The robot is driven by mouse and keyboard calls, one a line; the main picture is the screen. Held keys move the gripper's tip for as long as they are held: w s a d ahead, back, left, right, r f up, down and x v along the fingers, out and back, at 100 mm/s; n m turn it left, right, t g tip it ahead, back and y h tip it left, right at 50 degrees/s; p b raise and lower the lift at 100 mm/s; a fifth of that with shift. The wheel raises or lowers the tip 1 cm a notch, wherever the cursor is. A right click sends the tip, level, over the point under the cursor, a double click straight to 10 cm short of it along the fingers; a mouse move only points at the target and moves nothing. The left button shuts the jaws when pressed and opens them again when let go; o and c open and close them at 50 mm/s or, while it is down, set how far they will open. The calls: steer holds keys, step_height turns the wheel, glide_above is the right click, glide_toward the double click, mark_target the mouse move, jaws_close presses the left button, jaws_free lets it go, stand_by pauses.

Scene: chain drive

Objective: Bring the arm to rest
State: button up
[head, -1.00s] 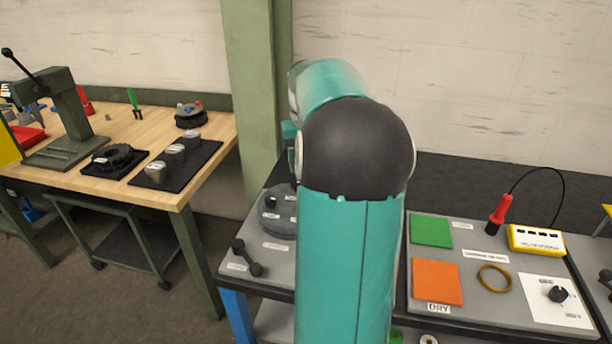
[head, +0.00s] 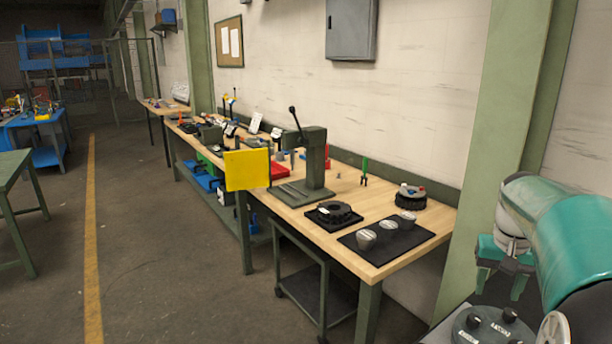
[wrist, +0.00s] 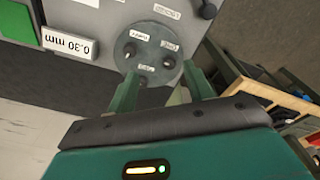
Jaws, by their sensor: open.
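My teal arm (head: 575,235) shows at the right edge of the head view, bent over with its wrist pointing down. My gripper (head: 502,284) hangs at its end with the two green fingers apart and nothing visible between them. A round grey disc (head: 490,326) with black knobs lies on the surface below the gripper in the head view. In the wrist view the same disc (wrist: 152,45) lies beyond the spread fingers of my gripper (wrist: 160,75), apart from them as far as I can tell.
A long wooden bench (head: 375,262) runs along the wall with an arm press (head: 312,165), a black mat (head: 412,242) holding grey cups, and a yellow panel (head: 247,170). A green pillar (head: 500,130) stands between bench and arm. The floor aisle (head: 150,250) at left is clear.

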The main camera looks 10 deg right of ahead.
steer(key=s+a+r+n+t, duration=0.1)
steer(key=a+r+n+t, duration=0.15)
steer(key=a, duration=1.55)
steer(key=s+a+f+n+t, duration=0.1)
steer(key=s+a+f+n, duration=0.1)
steer(key=s+a, duration=0.2)
steer(key=s+a+f+n+t+y, duration=0.1)
steer(key=s+a, duration=0.4)
steer(key=a, duration=0.6)
steer(key=shift+s+f+n+t, duration=0.2)
steer(key=shift+f+n+t, duration=0.15)
steer(key=shift+f+n, duration=0.5)
steer(key=shift+d+f, duration=0.1)
steer(key=shift+d, duration=0.05)
